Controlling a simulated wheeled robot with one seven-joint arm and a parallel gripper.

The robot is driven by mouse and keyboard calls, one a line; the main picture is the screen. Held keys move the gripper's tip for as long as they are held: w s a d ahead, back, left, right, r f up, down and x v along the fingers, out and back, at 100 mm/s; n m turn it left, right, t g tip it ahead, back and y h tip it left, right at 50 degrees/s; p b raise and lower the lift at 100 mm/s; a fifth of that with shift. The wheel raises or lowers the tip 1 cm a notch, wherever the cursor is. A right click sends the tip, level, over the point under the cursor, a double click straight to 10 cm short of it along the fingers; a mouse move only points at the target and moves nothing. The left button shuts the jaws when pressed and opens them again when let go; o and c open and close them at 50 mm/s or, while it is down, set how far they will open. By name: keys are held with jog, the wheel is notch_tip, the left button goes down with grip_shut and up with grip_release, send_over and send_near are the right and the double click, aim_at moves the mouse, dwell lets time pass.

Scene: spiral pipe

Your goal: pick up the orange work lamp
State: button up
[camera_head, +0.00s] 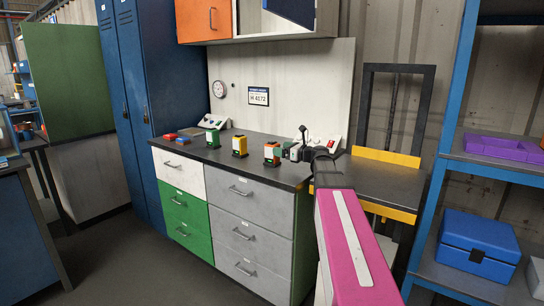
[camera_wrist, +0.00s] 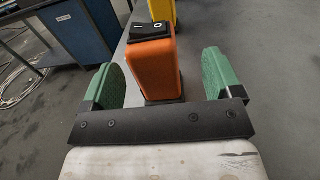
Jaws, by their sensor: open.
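The orange work lamp (camera_head: 272,155) stands upright on the dark worktop, at the right end of a row of similar lamps. In the wrist view the orange lamp (camera_wrist: 154,66) shows a black top with a white-marked switch. My gripper (camera_wrist: 163,78) is open, with one green-padded finger on each side of the lamp and a visible gap on both sides. In the head view my gripper (camera_head: 290,150) is close to the lamp's right side.
A yellow lamp (camera_head: 239,147) and a green lamp (camera_head: 213,138) stand to the left along the worktop (camera_head: 225,156). A red object (camera_head: 170,137) lies farther left. A blue shelf unit (camera_head: 432,185) with a blue box (camera_head: 478,240) stands to the right.

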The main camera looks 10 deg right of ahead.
jog(key=x, duration=0.5)
jog(key=shift+s+a, duration=0.2)
jog(key=shift+a, duration=0.1)
jog(key=c, duration=1.2)
